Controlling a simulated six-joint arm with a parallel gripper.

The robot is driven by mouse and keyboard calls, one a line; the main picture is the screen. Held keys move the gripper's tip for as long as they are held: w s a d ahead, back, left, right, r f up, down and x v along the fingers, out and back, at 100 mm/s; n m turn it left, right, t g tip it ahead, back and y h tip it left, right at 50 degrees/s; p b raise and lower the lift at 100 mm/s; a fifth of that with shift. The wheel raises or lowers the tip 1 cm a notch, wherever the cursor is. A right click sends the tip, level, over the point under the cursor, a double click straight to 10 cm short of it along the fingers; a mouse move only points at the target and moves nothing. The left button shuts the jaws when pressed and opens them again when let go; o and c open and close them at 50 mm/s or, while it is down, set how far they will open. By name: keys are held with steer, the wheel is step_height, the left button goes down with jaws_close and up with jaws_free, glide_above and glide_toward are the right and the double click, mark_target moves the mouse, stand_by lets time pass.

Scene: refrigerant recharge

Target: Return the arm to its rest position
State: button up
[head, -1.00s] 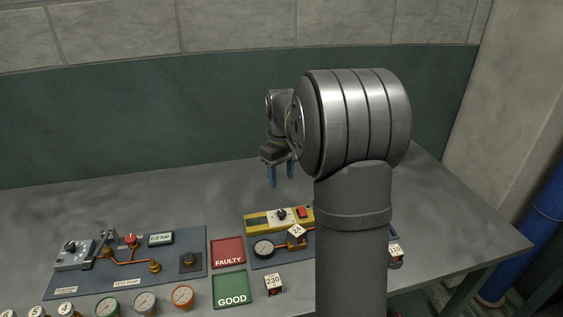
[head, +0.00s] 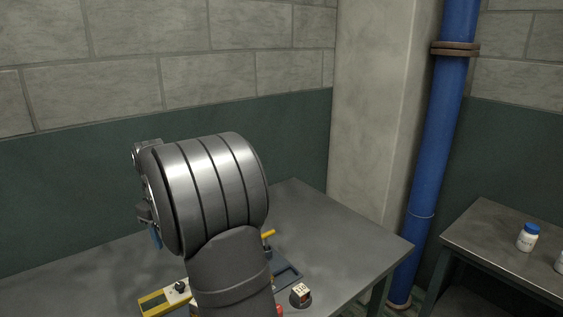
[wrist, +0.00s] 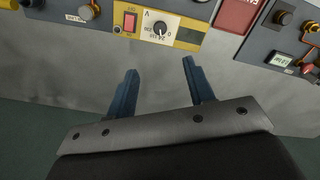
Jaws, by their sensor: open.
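My gripper (wrist: 160,88) shows in the wrist view with its two blue fingers spread apart and nothing between them. It hangs above the bare grey strip of the workbench (wrist: 235,80), beyond the yellow panel box (wrist: 160,30) with its dial and red switch. In the head view my arm hides most of the gripper. Only a bit of blue finger (head: 155,237) shows at the arm's left edge, above the bench.
The yellow box (head: 165,300) and a small labelled block on a round base (head: 300,294) are near the bench front. A blue pipe (head: 440,130) rises right of the bench. A side table (head: 500,255) holds a white bottle (head: 528,237). The bench's right part is mostly clear.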

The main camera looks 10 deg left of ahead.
step_height(320, 180, down, 17)
steer(key=shift+f, duration=0.15)
stand_by(0.4)
steer(key=shift+f, duration=0.1)
steer(key=m, duration=0.8)
steer(key=shift+r, duration=0.2)
step_height(320, 180, up, 10)
steer(key=shift+f, duration=0.25)
stand_by(2.0)
